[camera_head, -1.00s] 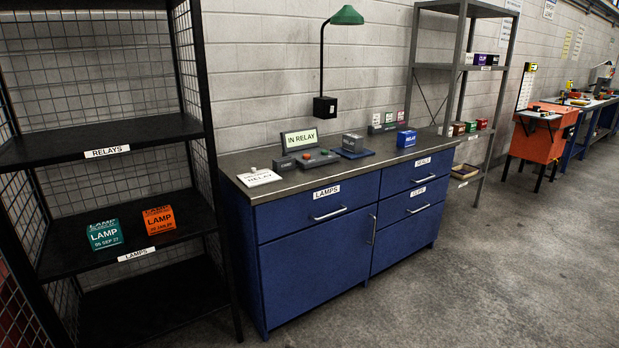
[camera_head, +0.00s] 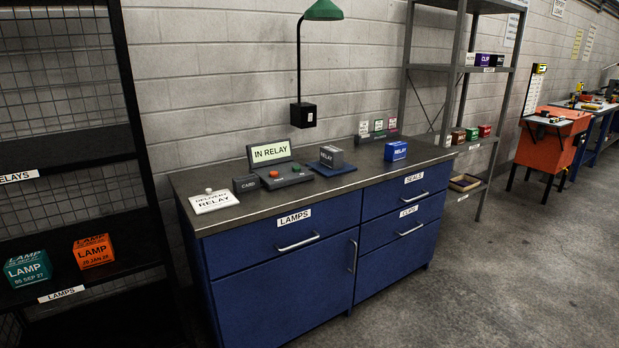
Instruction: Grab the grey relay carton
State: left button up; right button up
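The grey relay carton (camera_head: 332,156) is a small box marked RELAY. It sits on a dark blue pad (camera_head: 333,168) on top of the blue cabinet's grey counter (camera_head: 235,178), towards the back middle. A blue carton (camera_head: 396,150), also marked RELAY, stands apart to its right. Neither of my grippers shows in the head view.
Left of the grey carton are a console with an IN RELAY screen (camera_head: 270,152), a small dark CARD box (camera_head: 246,184) and a white DELIVERY RELAY sign (camera_head: 214,201). A green lamp (camera_head: 323,10) rises behind. A black rack (camera_head: 130,90) stands left; floor (camera_head: 480,280) is clear front right.

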aim_at(331, 157)
jog(key=i+l, duration=1.6)
